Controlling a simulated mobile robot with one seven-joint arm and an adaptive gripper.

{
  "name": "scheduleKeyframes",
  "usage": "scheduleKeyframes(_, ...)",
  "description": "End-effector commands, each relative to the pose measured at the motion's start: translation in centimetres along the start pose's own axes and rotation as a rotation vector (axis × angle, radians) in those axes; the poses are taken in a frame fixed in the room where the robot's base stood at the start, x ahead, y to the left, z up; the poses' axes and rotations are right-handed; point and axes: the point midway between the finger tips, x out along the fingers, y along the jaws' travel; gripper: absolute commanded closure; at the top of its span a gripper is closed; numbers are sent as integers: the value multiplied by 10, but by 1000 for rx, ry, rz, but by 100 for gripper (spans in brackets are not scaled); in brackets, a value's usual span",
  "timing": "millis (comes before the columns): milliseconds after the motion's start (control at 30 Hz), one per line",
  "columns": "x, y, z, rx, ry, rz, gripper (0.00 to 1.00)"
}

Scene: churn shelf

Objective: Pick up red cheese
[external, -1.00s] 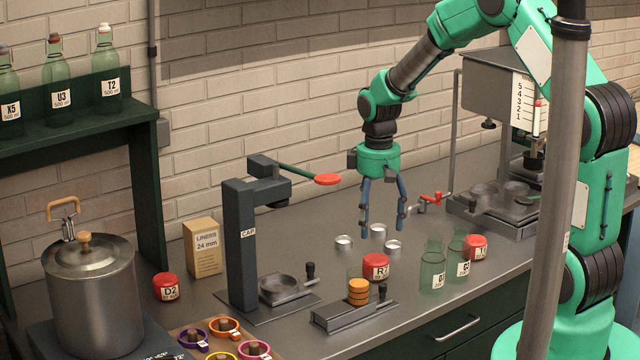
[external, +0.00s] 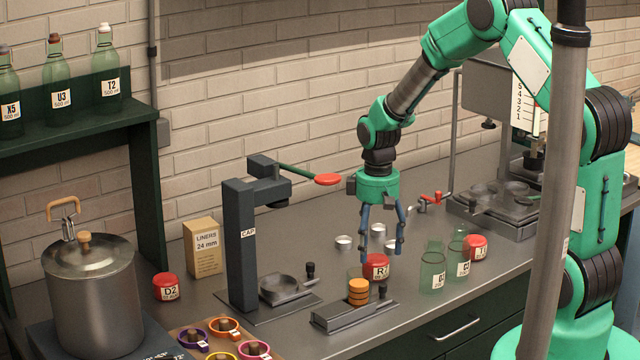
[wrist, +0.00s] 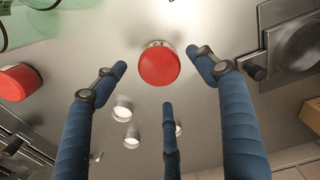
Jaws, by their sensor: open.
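Several red cheeses stand on the grey counter. The one labelled R7 (external: 376,268) is in the middle, directly below my gripper (external: 382,246). In the wrist view the same red cheese (wrist: 159,65) shows from above, ahead of the three blue fingers. My gripper is open and empty, its fingertips around the top of this cheese in the external view; I cannot tell whether they touch it. Another red cheese, D2 (external: 166,287), sits at the left by the cardboard box. A third (external: 476,247) is at the right, partly behind a green bottle.
Two green bottles (external: 432,268) stand just right of R7. The capping press (external: 240,245) rises at the left. Small metal cups (external: 344,242) lie behind.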

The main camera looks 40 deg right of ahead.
Motion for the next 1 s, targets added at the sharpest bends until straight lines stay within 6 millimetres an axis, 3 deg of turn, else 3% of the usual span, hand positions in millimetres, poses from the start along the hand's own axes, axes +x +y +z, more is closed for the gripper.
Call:
scheduleKeyframes(200,28,-3,2,0,-2,-1,29)
scheduleKeyframes(400,43,-3,2,0,-1,-1,29)
scheduleKeyframes(967,44,-3,2,0,-1,0,29)
scheduleKeyframes(1000,44,-3,2,0,-1,0,33)
